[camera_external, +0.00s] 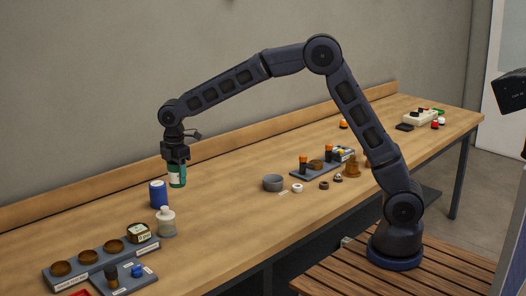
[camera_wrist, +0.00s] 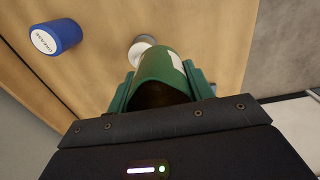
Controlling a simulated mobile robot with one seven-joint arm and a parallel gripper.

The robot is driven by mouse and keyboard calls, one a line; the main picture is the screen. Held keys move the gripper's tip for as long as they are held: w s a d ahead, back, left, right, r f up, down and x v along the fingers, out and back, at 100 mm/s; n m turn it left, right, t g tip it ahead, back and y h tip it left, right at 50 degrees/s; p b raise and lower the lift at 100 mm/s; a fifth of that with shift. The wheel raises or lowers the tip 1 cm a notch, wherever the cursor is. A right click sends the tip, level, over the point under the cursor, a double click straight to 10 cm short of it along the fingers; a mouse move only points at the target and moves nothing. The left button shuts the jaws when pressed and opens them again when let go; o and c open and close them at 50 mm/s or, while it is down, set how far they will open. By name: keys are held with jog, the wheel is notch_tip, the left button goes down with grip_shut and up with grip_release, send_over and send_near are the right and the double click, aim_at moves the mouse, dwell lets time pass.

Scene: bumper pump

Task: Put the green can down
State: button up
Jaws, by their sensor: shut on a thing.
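The green can (camera_external: 177,176) hangs below my gripper (camera_external: 176,160) in the external view, above the wooden table. It looks upright, with a pale label on its side. In the wrist view the green can (camera_wrist: 163,77) sits between the two green fingers of my gripper (camera_wrist: 160,92), which are shut on it. Its near end is dark, and its far end is hidden. A gap to the table below it seems to show, but its exact height is hard to tell.
A blue can (camera_external: 158,194), also in the wrist view (camera_wrist: 56,37), stands close by at the front left. A clear pump bottle (camera_external: 167,222) stands nearer. Test trays (camera_external: 98,262) lie front left; a grey ring (camera_external: 273,183) is to the right. The table between is clear.

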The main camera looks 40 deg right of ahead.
jog(key=w+d, duration=0.9)
jog(key=w, duration=0.3)
jog(key=w+d, duration=0.9)
jog(key=w, duration=0.4)
jog(key=f, duration=2)
jog(key=shift+s, duration=0.2)
jog(key=shift+f, duration=0.15)
jog(key=o, duration=1)
jog(key=shift+o, duration=0.2)
